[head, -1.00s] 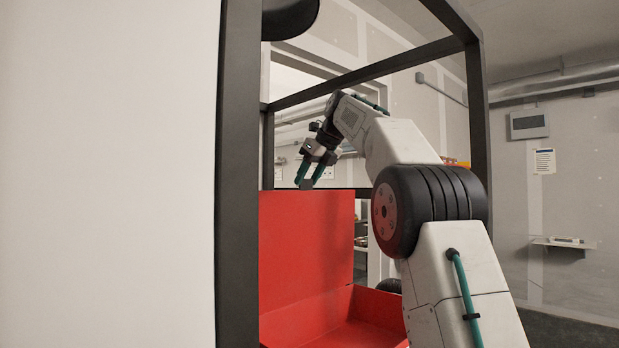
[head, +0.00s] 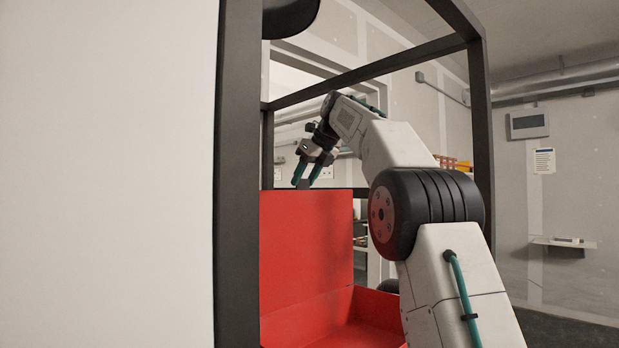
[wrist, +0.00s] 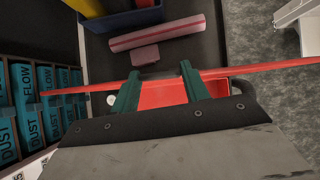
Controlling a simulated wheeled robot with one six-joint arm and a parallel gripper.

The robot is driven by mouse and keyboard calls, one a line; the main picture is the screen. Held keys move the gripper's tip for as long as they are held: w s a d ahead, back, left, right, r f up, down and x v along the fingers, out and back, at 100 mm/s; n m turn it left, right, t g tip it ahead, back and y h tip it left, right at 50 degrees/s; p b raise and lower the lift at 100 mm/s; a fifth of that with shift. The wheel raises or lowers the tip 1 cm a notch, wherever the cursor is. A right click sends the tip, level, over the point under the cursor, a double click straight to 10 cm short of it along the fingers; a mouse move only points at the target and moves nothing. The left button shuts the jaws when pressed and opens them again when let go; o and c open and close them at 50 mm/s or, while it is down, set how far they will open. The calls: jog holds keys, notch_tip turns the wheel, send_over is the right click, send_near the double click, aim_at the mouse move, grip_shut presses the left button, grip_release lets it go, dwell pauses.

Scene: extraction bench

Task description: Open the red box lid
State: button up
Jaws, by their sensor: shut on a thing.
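The red box (head: 375,308) stands inside a dark frame, its open interior showing below the lid. Its red lid (head: 305,245) stands about upright at the back of the box. My gripper (head: 306,182) is at the lid's top edge, its teal fingers around a small grey tab (head: 303,185) there. In the wrist view the lid shows edge-on as a thin red strip (wrist: 250,70), with the dark tab (wrist: 158,73) between the fingertips. Part of the red box interior (wrist: 160,94) shows between the fingers. My arm hides the box's right side in the head view.
Dark frame posts (head: 232,180) stand beside the box, with a bar above. In the wrist view, teal "FLOW" and "DUST" boxes (wrist: 25,95) line the left. A pink roll (wrist: 157,33), a pink block (wrist: 145,56) and a blue bin (wrist: 120,18) lie beyond the lid.

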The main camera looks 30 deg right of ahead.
jog(key=shift+w+a+f, duration=0.1)
jog(key=shift+w+f, duration=0.1)
jog(key=shift+f, duration=0.25)
jog(key=o, duration=1.4)
jog(key=shift+w, duration=0.15)
jog(key=v, duration=0.8)
jog(key=shift+r, duration=0.15)
